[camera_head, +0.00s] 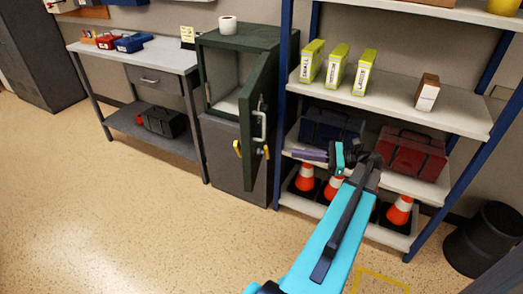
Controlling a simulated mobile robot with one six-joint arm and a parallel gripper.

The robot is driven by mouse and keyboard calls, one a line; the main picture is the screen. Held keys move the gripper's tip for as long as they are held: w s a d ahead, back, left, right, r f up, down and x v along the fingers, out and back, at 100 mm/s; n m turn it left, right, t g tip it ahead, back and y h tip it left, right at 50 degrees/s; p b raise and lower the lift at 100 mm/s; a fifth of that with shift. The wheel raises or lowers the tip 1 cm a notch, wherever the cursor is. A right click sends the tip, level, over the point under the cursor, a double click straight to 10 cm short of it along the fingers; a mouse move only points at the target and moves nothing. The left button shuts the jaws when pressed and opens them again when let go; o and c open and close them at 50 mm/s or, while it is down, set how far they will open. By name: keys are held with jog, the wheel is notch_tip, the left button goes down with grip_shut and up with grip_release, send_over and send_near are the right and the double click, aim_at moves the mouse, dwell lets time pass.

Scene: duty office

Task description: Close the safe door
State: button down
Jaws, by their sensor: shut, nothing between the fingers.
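The dark green safe (232,65) stands between a workbench and a shelf unit, on top of a grey cabinet. Its door (258,115) is swung open toward me, hinged on the right, with the inside showing on the left. The door has a grey handle (259,124) and yellow parts near its lower edge. My gripper (296,155) is at the end of my cyan arm, in front of the shelf unit and to the right of the door in the picture. It points left toward the door and is shut and empty. A gap shows between its tip and the door.
The blue-framed shelf unit (396,97) on the right holds yellow-green boxes, toolboxes and orange cones (400,210). A workbench (135,55) stands left. A white roll (228,25) sits on the safe. The floor (110,210) in front is clear. A dark bin (485,240) stands far right.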

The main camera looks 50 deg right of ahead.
aim_at(252, 148)
jog(key=shift+p+x, duration=0.5)
jog(key=shift+x, duration=6.25)
jog(key=shift+d, duration=0.1)
